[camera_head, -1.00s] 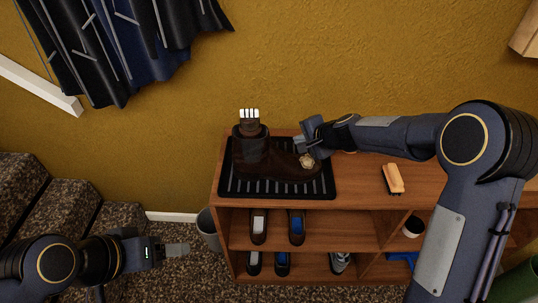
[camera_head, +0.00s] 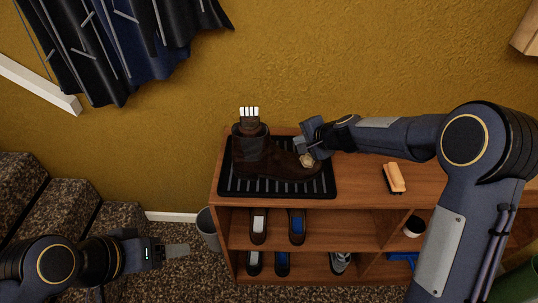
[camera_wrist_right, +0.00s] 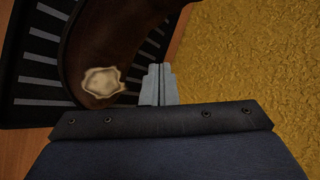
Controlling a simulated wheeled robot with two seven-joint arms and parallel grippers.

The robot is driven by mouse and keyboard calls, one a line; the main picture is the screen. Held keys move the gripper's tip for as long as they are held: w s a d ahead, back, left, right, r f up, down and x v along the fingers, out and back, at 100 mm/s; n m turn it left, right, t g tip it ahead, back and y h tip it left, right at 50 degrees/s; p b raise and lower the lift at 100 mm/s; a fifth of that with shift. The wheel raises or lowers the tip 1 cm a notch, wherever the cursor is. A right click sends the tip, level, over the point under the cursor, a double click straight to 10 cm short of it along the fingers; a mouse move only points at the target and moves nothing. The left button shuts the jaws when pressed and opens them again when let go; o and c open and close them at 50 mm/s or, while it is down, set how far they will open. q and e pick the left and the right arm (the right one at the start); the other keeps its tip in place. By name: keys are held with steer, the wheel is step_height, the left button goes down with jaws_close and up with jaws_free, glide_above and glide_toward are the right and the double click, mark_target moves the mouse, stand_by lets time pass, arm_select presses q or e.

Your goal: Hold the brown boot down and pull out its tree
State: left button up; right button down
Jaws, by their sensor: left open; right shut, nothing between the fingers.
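The brown boot (camera_head: 262,160) stands upright on a black ribbed tray (camera_head: 232,188) on top of the wooden shelf unit, its toe to the right. Its tree (camera_head: 249,118) sticks up from the shaft, with a pale striped top. A pale scalloped patch (camera_head: 307,160) lies on the toe; it also shows in the right wrist view (camera_wrist_right: 102,82). My right gripper (camera_head: 304,145) is shut and empty beside the toe, at its back edge; whether it touches the boot I cannot tell. My left gripper (camera_head: 186,250) is open and empty, low at the left, away from the shelf.
A brush (camera_head: 394,178) lies on the shelf top at the right. Several shoes stand in the compartments below. A grey bin (camera_head: 208,228) stands left of the unit. Dark clothes (camera_head: 130,45) hang at upper left, above carpeted steps (camera_head: 60,215).

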mark_target(299, 160)
steer(key=shift+f+b, duration=2.45)
steer(key=shift+f, duration=0.1)
step_height(299, 160, up, 9)
steer(key=p, duration=0.8)
stand_by(0.7)
stand_by(0.4)
